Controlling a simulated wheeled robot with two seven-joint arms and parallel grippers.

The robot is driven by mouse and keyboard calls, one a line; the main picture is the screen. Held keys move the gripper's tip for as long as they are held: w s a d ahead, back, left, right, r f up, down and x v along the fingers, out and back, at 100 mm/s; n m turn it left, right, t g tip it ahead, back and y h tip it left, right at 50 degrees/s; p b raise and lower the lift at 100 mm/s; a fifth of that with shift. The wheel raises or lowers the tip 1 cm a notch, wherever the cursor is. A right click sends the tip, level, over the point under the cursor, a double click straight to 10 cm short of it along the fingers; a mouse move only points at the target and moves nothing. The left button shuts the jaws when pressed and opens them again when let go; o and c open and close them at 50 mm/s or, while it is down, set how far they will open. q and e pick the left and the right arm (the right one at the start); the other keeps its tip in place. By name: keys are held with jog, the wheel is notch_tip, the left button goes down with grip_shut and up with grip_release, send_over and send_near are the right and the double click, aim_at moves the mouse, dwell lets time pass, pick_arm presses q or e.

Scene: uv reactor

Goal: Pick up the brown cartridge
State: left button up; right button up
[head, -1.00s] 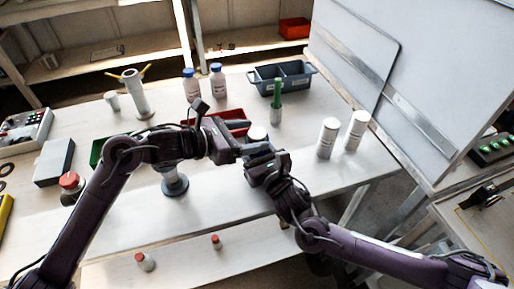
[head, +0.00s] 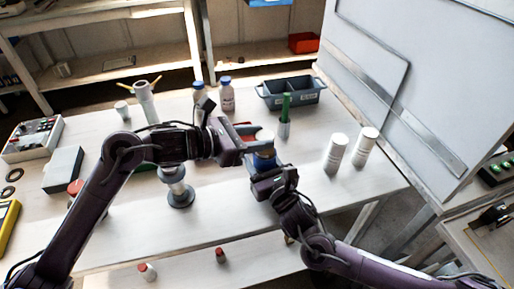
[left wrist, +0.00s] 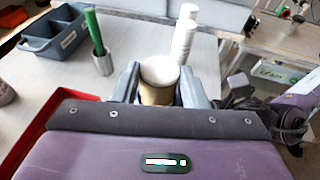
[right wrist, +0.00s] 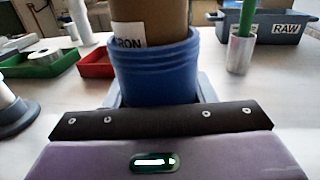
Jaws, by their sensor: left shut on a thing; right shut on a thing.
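The brown cartridge (right wrist: 157,18) stands upright in a blue ribbed collar (right wrist: 153,65) in the right wrist view; its white label ends in "RON". In the left wrist view, the cartridge's brown side (left wrist: 158,95) and pale round top (left wrist: 160,71) sit between the fingers of my left gripper (left wrist: 160,88), shut on it. My right gripper (right wrist: 155,88) is shut on the blue collar, below the left one. In the head view the pale top (head: 264,135) and a little blue (head: 263,160) show between both grippers. Whether the collar touches the table is hidden.
A metal holder with a green stick (head: 285,115) and a grey divided bin (head: 292,92) stand behind. Two white bottles (head: 336,154) (head: 363,147) stand at the right near a tilted white panel. A grey spool-like stand (head: 180,195) is at the left.

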jog(key=o, duration=1.1)
pick_arm(q)
notch_tip(320, 180, up, 14)
jog(key=shift+r, duration=0.15)
pick_arm(e)
jog(key=shift+o, duration=0.2)
jog(key=shift+s, duration=0.1)
